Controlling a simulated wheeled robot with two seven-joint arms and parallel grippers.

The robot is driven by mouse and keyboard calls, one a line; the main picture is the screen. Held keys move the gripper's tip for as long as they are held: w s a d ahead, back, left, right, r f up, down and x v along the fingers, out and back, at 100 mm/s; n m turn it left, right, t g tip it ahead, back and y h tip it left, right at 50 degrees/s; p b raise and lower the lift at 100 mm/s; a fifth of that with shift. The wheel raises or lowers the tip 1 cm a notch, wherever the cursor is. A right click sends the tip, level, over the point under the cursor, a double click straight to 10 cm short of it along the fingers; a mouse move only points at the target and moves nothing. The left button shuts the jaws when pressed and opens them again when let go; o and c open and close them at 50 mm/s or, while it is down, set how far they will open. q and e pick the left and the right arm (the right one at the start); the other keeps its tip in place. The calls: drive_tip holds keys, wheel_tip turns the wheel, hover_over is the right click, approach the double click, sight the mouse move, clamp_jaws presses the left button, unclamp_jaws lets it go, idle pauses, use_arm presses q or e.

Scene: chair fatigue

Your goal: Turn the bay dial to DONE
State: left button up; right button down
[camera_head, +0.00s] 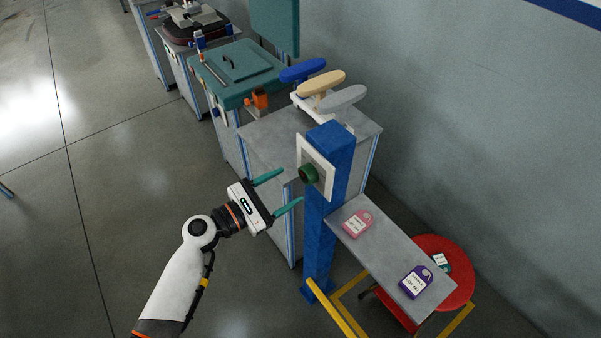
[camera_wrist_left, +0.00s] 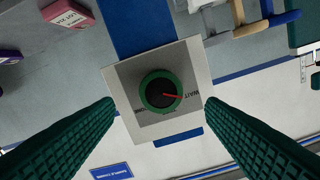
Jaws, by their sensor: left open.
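The bay dial (camera_head: 308,174) is a round green knob on a pale square plate (camera_head: 325,168), fixed to a blue post (camera_head: 318,225). In the left wrist view the dial (camera_wrist_left: 147,100) has a dark centre and a red pointer. The pointer aims right, at the label WAIT, which appears upside down. My left gripper (camera_head: 292,186) is open and faces the dial. Its two green fingers (camera_wrist_left: 160,104) stand on either side of the dial in the wrist view, with no contact visible. My right gripper is not in view.
A grey shelf (camera_head: 377,232) right of the post carries a pink tag (camera_head: 357,223) and a purple tag (camera_head: 416,281). A red round stool (camera_head: 450,259) and yellow rails (camera_head: 335,306) are below. Grey and teal cabinets stand behind. The floor at left is clear.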

sight(304, 177)
use_arm(q)
drive_tip(key=x, duration=0.4)
drive_tip(key=shift+w, duration=0.1)
drive_tip(key=shift+w+d+p, duration=0.3)
drive_tip(key=shift+d, duration=0.2)
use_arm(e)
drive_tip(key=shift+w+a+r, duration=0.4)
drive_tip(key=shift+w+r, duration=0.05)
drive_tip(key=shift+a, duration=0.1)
